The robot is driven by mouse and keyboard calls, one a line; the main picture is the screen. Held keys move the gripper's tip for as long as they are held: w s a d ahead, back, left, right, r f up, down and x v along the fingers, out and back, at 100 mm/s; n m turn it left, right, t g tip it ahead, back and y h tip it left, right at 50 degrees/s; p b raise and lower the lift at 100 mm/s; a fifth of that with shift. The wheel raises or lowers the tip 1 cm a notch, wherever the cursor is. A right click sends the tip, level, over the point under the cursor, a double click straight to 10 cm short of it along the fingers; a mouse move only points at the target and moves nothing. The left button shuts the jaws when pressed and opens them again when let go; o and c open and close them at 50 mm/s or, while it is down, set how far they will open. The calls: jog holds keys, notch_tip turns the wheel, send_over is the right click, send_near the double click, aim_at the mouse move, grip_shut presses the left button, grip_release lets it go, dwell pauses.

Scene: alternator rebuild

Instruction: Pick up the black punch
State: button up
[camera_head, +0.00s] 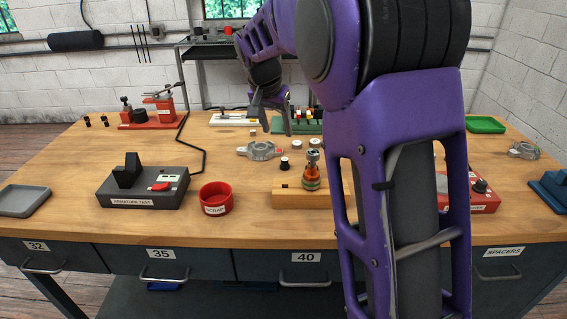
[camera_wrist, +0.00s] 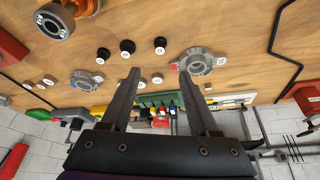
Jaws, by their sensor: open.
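I cannot single out the black punch with certainty. A green rack (camera_head: 282,126) at the back of the bench holds several small upright tools with coloured and dark ends. The rack (camera_wrist: 146,101) also shows in the wrist view, partly hidden behind my fingers. My gripper (camera_head: 270,122) is open above the bench, in front of the rack as seen from the head camera. In the wrist view my gripper (camera_wrist: 158,74) has its two fingers apart, with nothing held between them.
A grey metal housing (camera_head: 261,151) and several small black and pale round parts lie below my gripper. A wooden block (camera_head: 290,199) holds a copper-coloured rotor (camera_head: 312,174). A red scrap cup (camera_head: 216,198) and an armature tester (camera_head: 143,188) stand left. Bare wood lies between.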

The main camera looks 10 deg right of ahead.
aim_at(284, 159)
jog(key=b+x, duration=0.1)
jog(key=x, duration=1.3)
jog(key=shift+w+r+b, duration=0.1)
jog(key=shift+b, duration=0.25)
grip_shut()
